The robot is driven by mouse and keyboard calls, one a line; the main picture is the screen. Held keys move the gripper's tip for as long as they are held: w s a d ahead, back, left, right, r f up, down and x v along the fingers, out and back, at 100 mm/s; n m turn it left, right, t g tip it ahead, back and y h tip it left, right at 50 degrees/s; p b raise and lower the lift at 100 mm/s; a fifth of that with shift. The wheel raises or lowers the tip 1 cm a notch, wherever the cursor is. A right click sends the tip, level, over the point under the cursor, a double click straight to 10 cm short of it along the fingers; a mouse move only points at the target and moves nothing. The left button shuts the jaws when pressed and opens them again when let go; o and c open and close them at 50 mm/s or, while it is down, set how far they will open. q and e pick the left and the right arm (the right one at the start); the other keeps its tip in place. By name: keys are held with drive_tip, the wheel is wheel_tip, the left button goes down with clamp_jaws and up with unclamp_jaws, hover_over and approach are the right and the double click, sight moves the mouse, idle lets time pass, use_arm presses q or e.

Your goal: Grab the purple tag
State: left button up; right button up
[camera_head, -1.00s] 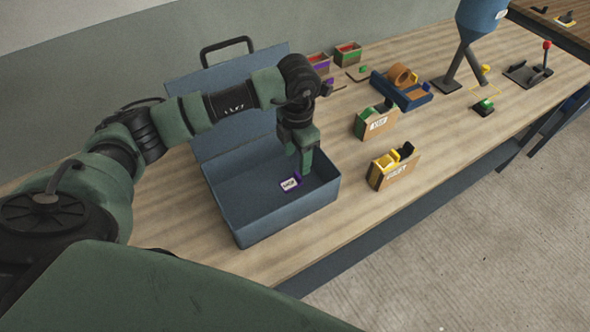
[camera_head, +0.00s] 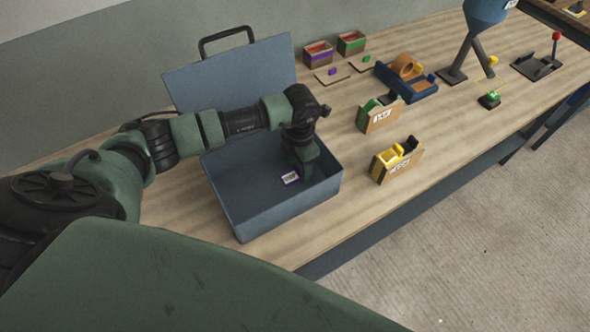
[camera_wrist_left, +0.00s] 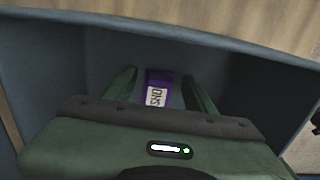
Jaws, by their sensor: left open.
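The purple tag (camera_head: 291,178) has a white label with dark lettering and lies on the floor of the open blue-grey toolbox (camera_head: 262,217). My left gripper (camera_head: 303,171) is down inside the toolbox, right beside the tag in the head view. In the left wrist view the tag (camera_wrist_left: 158,87) shows between the two open green fingers (camera_wrist_left: 160,88), with a gap on each side. Its lower end is hidden by the gripper body. My right gripper is not in view.
The toolbox walls stand close around my left gripper, with the raised lid (camera_head: 230,75) behind. A yellow dispenser (camera_head: 396,160) and a green dispenser (camera_head: 379,113) stand to the right. Several small boxes, a blue tray (camera_head: 410,88) and a blue funnel stand (camera_head: 484,15) are farther back.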

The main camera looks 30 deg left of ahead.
use_arm(q)
drive_tip(key=shift+f, duration=0.15)
clamp_jaws()
